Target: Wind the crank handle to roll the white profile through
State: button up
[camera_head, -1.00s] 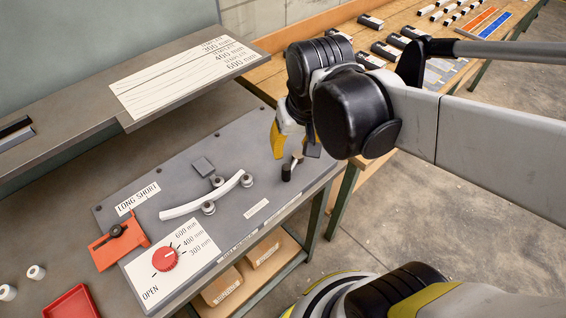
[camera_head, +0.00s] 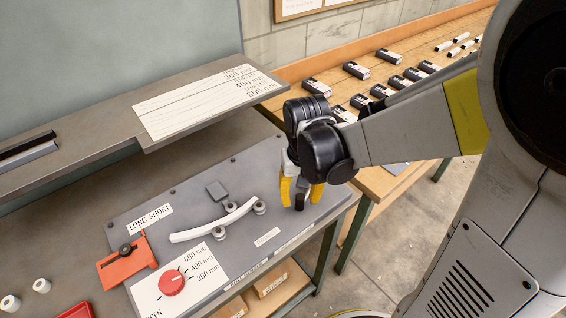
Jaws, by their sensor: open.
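The white profile (camera_head: 205,226) is a curved strip lying among the small rollers (camera_head: 219,233) on the grey machine plate (camera_head: 140,215). My gripper (camera_head: 300,194) is open above the right end of the plate, its yellow fingers pointing down. The black knob of the crank handle (camera_head: 300,202) shows between and just below the fingers. The rest of the crank is hidden behind my gripper. I cannot tell whether the fingers touch the knob.
A red dial (camera_head: 171,283) with length marks sits at the plate's front left, near an orange slide block (camera_head: 127,262). A raised shelf (camera_head: 90,150) with a curve chart (camera_head: 205,102) runs behind. A wooden bench (camera_head: 370,184) with several black blocks stands at the right.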

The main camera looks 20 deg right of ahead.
jog(key=shift+f, duration=0.65)
grip_shut()
